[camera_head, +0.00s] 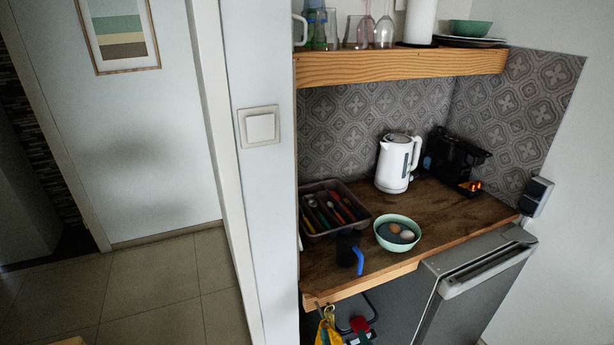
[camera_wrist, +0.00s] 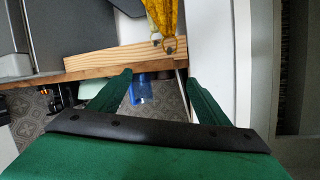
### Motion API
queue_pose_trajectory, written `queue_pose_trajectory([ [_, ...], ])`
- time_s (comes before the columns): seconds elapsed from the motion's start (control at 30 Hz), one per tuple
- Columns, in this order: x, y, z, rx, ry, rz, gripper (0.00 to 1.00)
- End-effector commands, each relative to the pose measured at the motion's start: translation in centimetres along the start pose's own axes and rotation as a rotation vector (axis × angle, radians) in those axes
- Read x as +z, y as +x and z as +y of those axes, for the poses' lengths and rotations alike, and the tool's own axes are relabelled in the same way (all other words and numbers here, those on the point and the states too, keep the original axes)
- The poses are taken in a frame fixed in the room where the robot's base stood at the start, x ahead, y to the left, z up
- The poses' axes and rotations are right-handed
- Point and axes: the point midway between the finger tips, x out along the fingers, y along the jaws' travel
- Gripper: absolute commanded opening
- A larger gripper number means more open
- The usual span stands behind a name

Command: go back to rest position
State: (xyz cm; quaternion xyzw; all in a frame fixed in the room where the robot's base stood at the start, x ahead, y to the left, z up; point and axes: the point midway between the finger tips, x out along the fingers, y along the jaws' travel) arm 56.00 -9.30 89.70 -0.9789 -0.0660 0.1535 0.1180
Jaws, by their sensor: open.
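My gripper (camera_wrist: 160,78) shows in the wrist view with its two green fingers spread apart. Nothing is held between them. The light wooden edge of the counter (camera_wrist: 115,62) lies beyond the fingertips in that view. A blue item (camera_wrist: 145,88) shows between the fingers, past that edge, and appears apart from them. A yellow cloth (camera_wrist: 162,14) hangs near the top of the wrist view. I cannot make out the gripper clearly in the head view.
The wooden counter (camera_head: 430,228) holds a cutlery tray (camera_head: 318,235), a dark mug with a blue handle (camera_head: 347,246), a green bowl with eggs (camera_head: 382,236), a white kettle (camera_head: 391,165) and a black coffee machine (camera_head: 447,160). A shelf (camera_head: 400,67) overhangs it. Tiled floor (camera_head: 165,285) at left is open.

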Motion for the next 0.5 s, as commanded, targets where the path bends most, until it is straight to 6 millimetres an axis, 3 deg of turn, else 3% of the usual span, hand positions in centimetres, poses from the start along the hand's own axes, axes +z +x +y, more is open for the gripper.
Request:
queue_pose_trajectory([
  [0.03, 1.8, -0.2, -1.2, 0.014, 0.029, -0.002, 0.70],
  [0.27, 7.8, -2.9, -4.0, 0.124, 0.112, 0.007, 0.70],
  [0.5, 13.1, -8.2, -6.1, 0.227, 0.120, 0.006, 0.70],
])
